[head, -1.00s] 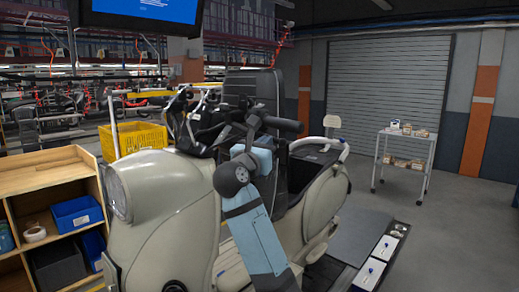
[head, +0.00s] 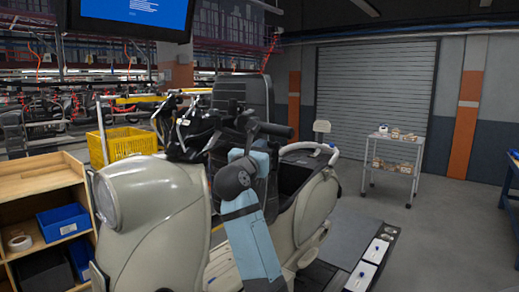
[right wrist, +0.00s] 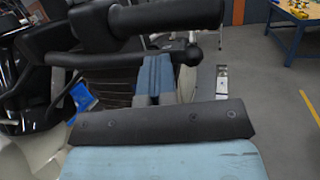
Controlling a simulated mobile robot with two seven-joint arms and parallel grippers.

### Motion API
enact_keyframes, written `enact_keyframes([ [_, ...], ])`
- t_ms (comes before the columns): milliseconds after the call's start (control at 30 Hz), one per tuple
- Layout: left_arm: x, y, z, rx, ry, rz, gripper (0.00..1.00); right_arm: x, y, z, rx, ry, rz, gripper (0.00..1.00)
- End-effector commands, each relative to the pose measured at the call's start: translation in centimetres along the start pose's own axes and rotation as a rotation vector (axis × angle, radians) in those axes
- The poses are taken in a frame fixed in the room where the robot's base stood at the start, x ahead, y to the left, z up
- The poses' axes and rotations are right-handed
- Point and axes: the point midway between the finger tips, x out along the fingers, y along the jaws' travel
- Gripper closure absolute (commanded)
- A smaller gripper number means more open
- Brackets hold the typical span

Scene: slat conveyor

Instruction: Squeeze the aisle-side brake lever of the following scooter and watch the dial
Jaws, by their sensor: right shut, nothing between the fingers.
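A beige scooter (head: 160,215) stands in front of me. Its black handlebar grip (head: 272,130) points right and crosses the top of the right wrist view (right wrist: 165,17). Below it in that view runs a black brake lever (right wrist: 120,58) with a ball end. My right gripper (head: 250,155) is at the handlebar, below the grip. In the wrist view its blue-grey fingers (right wrist: 157,60) are together, with tips at the lever; I cannot tell whether they touch it. Nothing is between them. No dial can be made out. My left gripper is out of view.
A wooden shelf (head: 40,178) with blue bins and a yellow crate (head: 130,143) stand at left. A screen (head: 140,14) hangs above. At right are a cart (head: 392,160), an open floor and a blue table (head: 511,190). A low dark platform with white plates (head: 368,264) lies beside the scooter.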

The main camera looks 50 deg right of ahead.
Motion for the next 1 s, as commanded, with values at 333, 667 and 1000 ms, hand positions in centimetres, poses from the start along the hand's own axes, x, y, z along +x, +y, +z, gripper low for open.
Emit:
enact_keyframes([
  [333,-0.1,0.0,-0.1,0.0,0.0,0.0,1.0,0.3,-0.2,0.5,0.004,-0.008,-0.005,1.0],
  [667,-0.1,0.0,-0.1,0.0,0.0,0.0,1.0,0.3,-0.2,0.5,0.004,-0.009,-0.006,1.0],
  [1000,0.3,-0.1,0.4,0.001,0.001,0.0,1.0,-0.8,0.6,0.0,0.004,-0.005,-0.003,1.0],
])
